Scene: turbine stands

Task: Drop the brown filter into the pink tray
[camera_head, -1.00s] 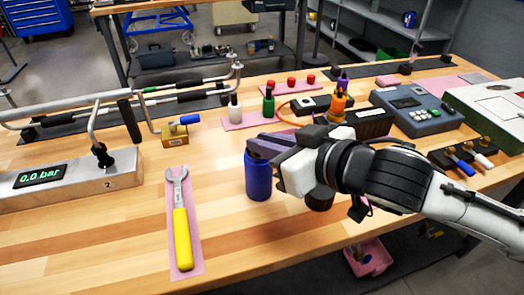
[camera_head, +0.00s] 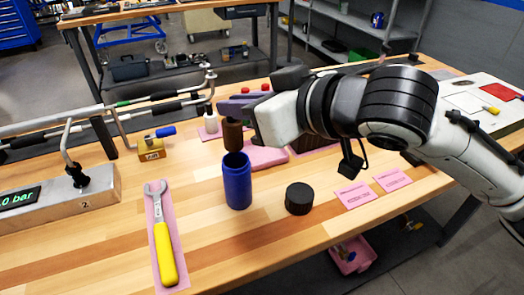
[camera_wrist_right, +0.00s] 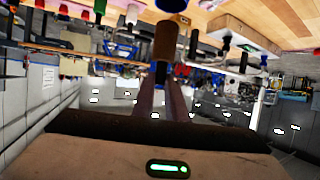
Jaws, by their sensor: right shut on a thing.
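My right gripper (camera_head: 240,107) is shut on the brown filter (camera_head: 233,134) and holds it upright by its top. The filter hangs just above and slightly behind the open mouth of the blue canister (camera_head: 237,183). In the right wrist view the brown filter (camera_wrist_right: 165,40) sits between my fingertips, with the blue canister (camera_wrist_right: 172,5) beyond it. A pink bin (camera_head: 352,257) also shows below the bench. My left gripper is not in view.
A black cap (camera_head: 299,198) stands right of the canister. A yellow-handled wrench (camera_head: 164,250) lies on a pink mat to the left. Pipework and a metal block with a gauge (camera_head: 55,203) fill the far left.

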